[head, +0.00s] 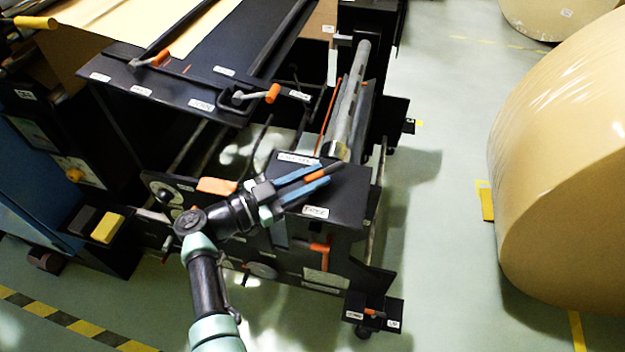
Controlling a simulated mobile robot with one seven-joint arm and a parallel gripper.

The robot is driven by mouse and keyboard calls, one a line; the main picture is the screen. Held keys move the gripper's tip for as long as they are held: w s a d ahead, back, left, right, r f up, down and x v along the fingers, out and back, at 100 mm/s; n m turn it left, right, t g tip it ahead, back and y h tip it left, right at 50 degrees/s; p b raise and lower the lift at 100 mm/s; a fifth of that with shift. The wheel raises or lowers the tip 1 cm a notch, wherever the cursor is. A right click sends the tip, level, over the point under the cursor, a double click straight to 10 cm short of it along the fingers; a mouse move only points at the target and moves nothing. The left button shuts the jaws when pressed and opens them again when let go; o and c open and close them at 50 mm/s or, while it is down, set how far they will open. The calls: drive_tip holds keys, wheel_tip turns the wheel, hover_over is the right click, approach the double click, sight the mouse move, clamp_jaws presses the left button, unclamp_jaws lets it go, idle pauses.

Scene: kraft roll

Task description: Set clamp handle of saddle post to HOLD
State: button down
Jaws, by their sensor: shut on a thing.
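My gripper (323,174) reaches in from the lower middle, its two blue fingers over the dark top of the machine's end post (347,200). It is shut on the orange grip of the clamp handle (342,167). The handle's dark rod shows beyond the fingertips, pointing right and slightly away. One white label (298,158) lies on the post top behind the fingers. Another (315,211) is on the near edge, below them. Their lettering is too small to read surely. A metal shaft (346,115) runs back from behind the handle.
Other orange-tipped levers (262,95) (153,60) sit on the panel further back. An orange lever (320,246) is on the post's front face, and a small foot plate (373,313) juts out below. A large kraft roll (570,170) stands at right. Green floor between is clear.

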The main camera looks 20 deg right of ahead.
drive_tip(key=c, duration=0.8)
unclamp_jaws()
drive_tip(key=shift+o, duration=0.2)
drive_tip(key=s+a+b, duration=0.1)
drive_tip(key=s+a, duration=0.1)
drive_tip(key=a, duration=1)
drive_tip(key=shift+s+a+b, duration=0.2)
drive_tip(key=shift+a+b, duration=0.15)
